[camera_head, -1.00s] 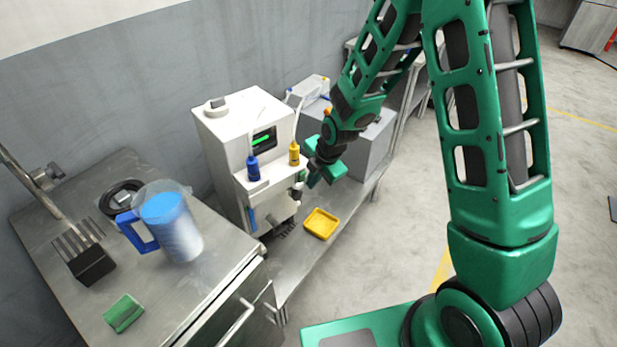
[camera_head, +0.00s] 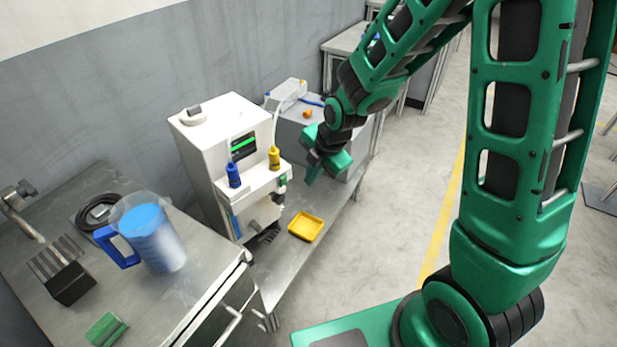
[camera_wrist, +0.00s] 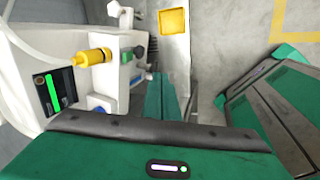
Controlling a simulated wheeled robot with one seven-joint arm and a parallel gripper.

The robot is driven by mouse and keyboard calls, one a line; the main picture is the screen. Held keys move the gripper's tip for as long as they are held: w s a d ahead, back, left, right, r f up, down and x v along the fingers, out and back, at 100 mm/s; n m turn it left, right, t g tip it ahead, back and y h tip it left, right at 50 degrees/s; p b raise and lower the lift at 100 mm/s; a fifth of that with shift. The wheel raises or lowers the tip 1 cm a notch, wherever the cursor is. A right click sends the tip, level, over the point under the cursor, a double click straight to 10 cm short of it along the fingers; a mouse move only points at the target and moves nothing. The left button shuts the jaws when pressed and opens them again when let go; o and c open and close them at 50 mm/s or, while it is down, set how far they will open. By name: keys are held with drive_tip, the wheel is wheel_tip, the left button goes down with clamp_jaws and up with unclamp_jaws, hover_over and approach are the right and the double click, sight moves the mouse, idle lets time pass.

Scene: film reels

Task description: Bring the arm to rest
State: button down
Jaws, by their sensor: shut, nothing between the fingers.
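My green arm reaches from the right side of the head view to the bench by the wall. My gripper (camera_head: 318,168) is shut and empty, in the air in front of the grey box and to the right of the white machine (camera_head: 205,150). In the wrist view its green fingers (camera_wrist: 165,98) lie together beside the machine, with nothing held. The machine has a dark screen with a green bar, and a blue bottle (camera_head: 233,175) and a yellow bottle (camera_head: 274,158) on its front.
A yellow tray (camera_head: 318,236) lies on the low metal bench below my gripper. A grey box (camera_head: 300,128) stands behind it. On the left table are a jug with blue contents (camera_head: 158,250), a green block (camera_head: 106,330) and a dark slotted block (camera_head: 70,284). Open floor lies right.

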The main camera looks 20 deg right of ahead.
idle(0.3)
drive_tip(key=s+d+r+m+g+h, duration=0.1)
drive_tip(key=s+d+r+m, duration=0.35)
drive_tip(key=d+m, duration=0.3)
drive_tip(key=s+d+r+m+h, duration=0.1)
drive_tip(key=s+d+r+m, duration=0.4)
drive_tip(key=d, duration=0.3)
drive_tip(key=s+d+r+m+g, duration=0.1)
drive_tip(key=s+d+r+m, duration=0.1)
drive_tip(key=s+m, duration=0.6)
drive_tip(key=s+d+r+m+g, duration=0.1)
drive_tip(key=s+d+r+m, duration=0.2)
drive_tip(key=s+m, duration=0.6)
drive_tip(key=shift+s+d+g, duration=0.3)
drive_tip(key=shift+s+d, duration=0.55)
drive_tip(key=shift+d, duration=0.1)
drive_tip(key=shift+r+m, duration=0.1)
drive_tip(key=shift+m, duration=0.15)
drive_tip(key=shift+w+f, duration=0.25)
drive_tip(key=shift+w, duration=0.4)
